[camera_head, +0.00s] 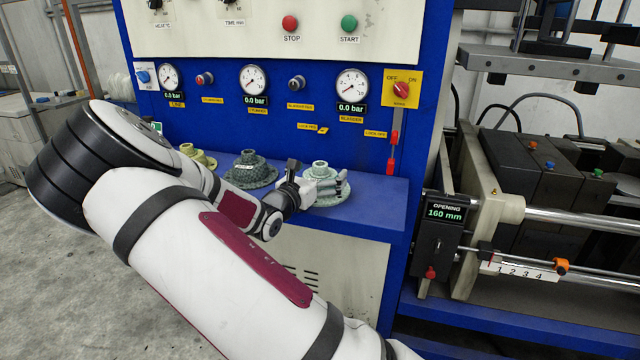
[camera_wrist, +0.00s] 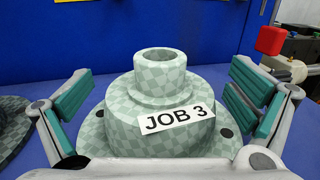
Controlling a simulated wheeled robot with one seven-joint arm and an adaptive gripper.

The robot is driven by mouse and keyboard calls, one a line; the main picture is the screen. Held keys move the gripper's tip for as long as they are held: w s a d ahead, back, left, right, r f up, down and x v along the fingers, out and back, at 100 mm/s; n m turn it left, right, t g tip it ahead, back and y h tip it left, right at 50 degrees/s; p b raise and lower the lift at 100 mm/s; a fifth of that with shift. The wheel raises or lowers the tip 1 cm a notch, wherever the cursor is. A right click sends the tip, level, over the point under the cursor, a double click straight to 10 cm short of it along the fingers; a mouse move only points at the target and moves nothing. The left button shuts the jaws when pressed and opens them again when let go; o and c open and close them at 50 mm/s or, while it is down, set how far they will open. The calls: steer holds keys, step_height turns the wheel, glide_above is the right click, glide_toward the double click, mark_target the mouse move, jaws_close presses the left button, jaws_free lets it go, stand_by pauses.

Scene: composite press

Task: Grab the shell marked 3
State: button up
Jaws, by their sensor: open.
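The shell marked 3 (camera_wrist: 158,125) is a pale green checkered stepped piece with a round flange, a raised neck and a white "JOB 3" label. It stands upright on the blue shelf, and in the head view its neck (camera_head: 320,168) shows beside my gripper. My gripper (camera_wrist: 160,98) is open, with one teal-padded finger on each side of the shell and visible gaps between the pads and its body. In the head view my gripper (camera_head: 318,186) is at the right end of the row of shells, partly covering this one.
A dark green shell (camera_head: 250,170) and a yellowish shell (camera_head: 197,157) stand to the left on the blue shelf (camera_head: 385,205). The control panel (camera_head: 255,110) rises behind them. A red knob (camera_wrist: 271,40) shows at upper right in the wrist view. The shelf is bare to the right.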

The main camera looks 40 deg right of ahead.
steer(key=c, duration=1.5)
steer(key=shift+r, duration=0.1)
